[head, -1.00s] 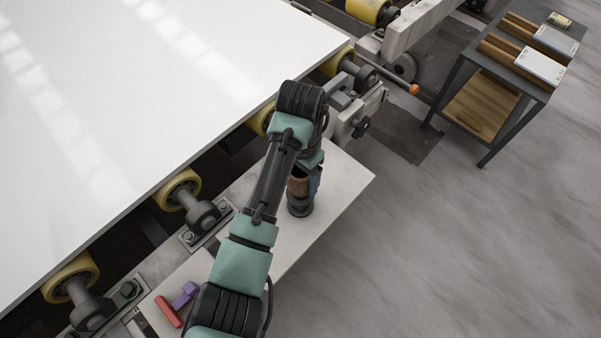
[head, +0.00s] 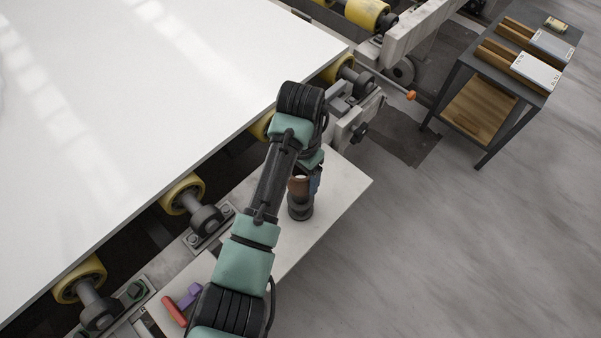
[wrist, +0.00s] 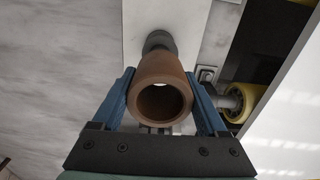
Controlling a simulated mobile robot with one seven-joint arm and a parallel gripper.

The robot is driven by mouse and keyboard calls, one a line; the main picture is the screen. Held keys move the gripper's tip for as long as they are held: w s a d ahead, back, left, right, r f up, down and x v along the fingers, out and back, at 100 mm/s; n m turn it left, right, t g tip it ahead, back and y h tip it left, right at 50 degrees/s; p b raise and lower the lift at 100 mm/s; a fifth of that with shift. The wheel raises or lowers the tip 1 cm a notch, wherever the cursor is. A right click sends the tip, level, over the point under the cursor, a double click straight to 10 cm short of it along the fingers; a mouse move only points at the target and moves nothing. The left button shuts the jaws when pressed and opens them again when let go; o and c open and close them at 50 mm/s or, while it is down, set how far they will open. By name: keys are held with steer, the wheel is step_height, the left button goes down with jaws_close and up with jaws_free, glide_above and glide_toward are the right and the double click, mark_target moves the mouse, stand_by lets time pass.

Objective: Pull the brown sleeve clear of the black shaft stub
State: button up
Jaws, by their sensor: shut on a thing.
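The brown sleeve (wrist: 160,66) is a short tube, seen end-on in the wrist view with its open bore towards the camera. My gripper (wrist: 159,75) is shut on it, with one blue finger on each side. The black shaft stub (wrist: 158,41) shows just beyond the sleeve's far end. In the head view the sleeve (head: 298,187) is partly hidden by my arm, directly above the dark stub (head: 300,209), which stands on the pale plate. I cannot tell whether the sleeve's far end still surrounds the stub's top.
A large white slab (head: 150,100) lies on yellow rollers (head: 183,192) to the left. A red piece (head: 173,312) and a purple piece (head: 190,295) lie near my arm. An orange-tipped lever (head: 411,96) sticks out behind. The pale plate (head: 340,185) is bare right of the stub.

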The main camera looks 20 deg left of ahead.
step_height(320, 180, up, 6)
steer(key=p, duration=0.6)
steer(key=shift+d, duration=0.1)
stand_by(0.6)
